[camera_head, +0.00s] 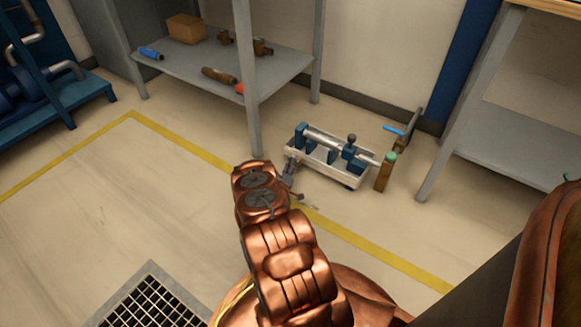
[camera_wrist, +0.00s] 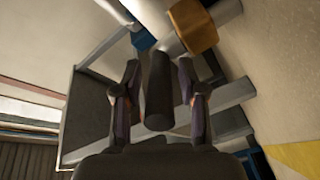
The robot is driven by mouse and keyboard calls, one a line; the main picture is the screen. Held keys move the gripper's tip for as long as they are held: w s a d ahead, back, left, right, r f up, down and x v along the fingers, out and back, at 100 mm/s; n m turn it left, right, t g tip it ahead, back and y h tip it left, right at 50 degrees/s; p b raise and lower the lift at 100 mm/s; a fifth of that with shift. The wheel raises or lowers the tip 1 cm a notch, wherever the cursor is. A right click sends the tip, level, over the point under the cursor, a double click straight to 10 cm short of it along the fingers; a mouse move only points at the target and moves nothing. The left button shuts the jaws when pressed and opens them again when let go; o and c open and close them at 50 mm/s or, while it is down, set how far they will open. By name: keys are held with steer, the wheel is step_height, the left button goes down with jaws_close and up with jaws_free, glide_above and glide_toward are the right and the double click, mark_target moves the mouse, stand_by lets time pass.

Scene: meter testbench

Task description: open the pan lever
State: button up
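The meter testbench (camera_head: 328,168) stands on the floor, a pale tray-like frame with blue clamps and a light pipe. In the wrist view, a dark cylindrical handle (camera_wrist: 158,90) lies between my fingers; I cannot tell for certain that it is the pan lever. My gripper (camera_wrist: 159,68) is open, with a visible gap on each side of the handle. In the head view my gripper (camera_head: 291,180) is at the left end of the testbench, partly hidden by my arm. A blue-handled lever (camera_head: 393,130) shows beyond the bench's right end.
A brown block with a green top (camera_head: 384,172) stands at the bench's right end. A grey shelf (camera_head: 195,75) with loose parts is behind left, its post close to my arm. Another shelf (camera_head: 520,145) is at right.

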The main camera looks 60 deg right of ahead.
stand_by(0.3)
steer(key=v, duration=1.2)
stand_by(0.5)
